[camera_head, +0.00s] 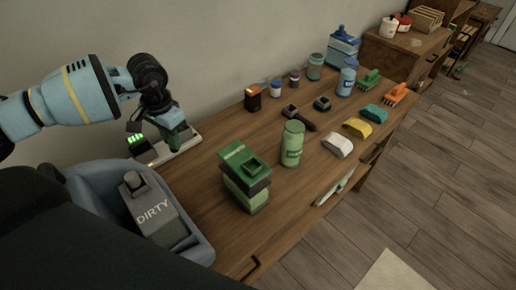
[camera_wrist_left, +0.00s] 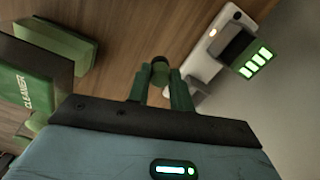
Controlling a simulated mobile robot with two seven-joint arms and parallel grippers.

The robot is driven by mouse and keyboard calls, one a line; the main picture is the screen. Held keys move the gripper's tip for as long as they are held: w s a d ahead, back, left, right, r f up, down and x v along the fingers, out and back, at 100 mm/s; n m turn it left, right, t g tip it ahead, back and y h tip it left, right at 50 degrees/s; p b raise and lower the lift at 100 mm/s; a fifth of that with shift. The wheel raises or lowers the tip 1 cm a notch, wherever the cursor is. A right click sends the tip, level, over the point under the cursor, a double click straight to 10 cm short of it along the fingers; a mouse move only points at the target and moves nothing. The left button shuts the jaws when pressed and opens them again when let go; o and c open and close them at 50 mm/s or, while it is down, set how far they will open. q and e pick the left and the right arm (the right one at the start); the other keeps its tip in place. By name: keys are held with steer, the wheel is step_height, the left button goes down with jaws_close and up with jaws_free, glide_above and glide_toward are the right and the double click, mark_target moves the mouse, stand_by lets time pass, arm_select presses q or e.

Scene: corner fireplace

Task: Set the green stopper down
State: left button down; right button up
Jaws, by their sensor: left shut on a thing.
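My left gripper (camera_head: 177,138) is at the back left of the wooden table, just above or beside a pale flat device (camera_head: 183,147) with a lit green display. The stopper appears over bare wood, right beside the pale device (camera_wrist_left: 208,62). I cannot tell whether it touches any surface. In the head view the gripper largely hides the stopper. My right gripper is not in view.
A grey-blue bin (camera_head: 88,185) holding a container marked DIRTY (camera_head: 155,217) is at the left. Stacked green boxes (camera_head: 245,168) and a green bottle (camera_head: 292,145) stand mid-table. Several jars, brushes and sponges fill the far end. Bare wood (camera_head: 212,158) lies between device and boxes.

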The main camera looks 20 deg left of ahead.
arm_select(q)
steer(key=shift+s, duration=0.15)
steer(key=shift+f, duration=0.15)
glide_above(193, 177)
steer(key=a, duration=0.4)
steer(key=shift+d+f, duration=0.1)
steer(key=shift+f, duration=4.8)
steer(key=shift+f, duration=0.15)
steer(key=c, duration=1.3)
jaws_free()
steer(key=shift+o, duration=0.2)
